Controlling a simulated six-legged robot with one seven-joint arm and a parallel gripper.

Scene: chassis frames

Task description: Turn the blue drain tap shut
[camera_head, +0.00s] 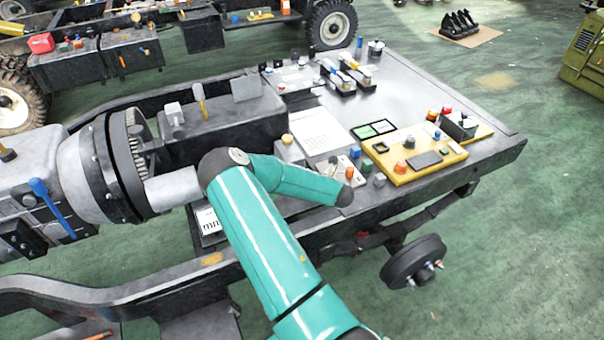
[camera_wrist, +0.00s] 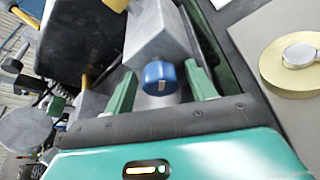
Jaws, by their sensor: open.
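In the wrist view a round blue knob (camera_wrist: 160,77) with a small pale mark sits on a grey metal block (camera_wrist: 156,38). My gripper (camera_wrist: 160,70) is open, with one green finger on each side of the knob. A gap shows on both sides, and the fingers do not appear to touch it. In the head view my teal arm reaches over the chassis frame, and the fingers cannot be made out there. Several blue parts show in that view, including a blue knob (camera_head: 355,152) near the arm's end. I cannot tell which one matches the wrist view.
A yellow board (camera_head: 413,168) with knobs and a white sheet (camera_head: 320,131) lie on the dark chassis deck (camera_head: 478,150). A large ring gear (camera_head: 130,160) stands at the left. In the wrist view a yellow disc with a silver top (camera_wrist: 291,66) lies at the right.

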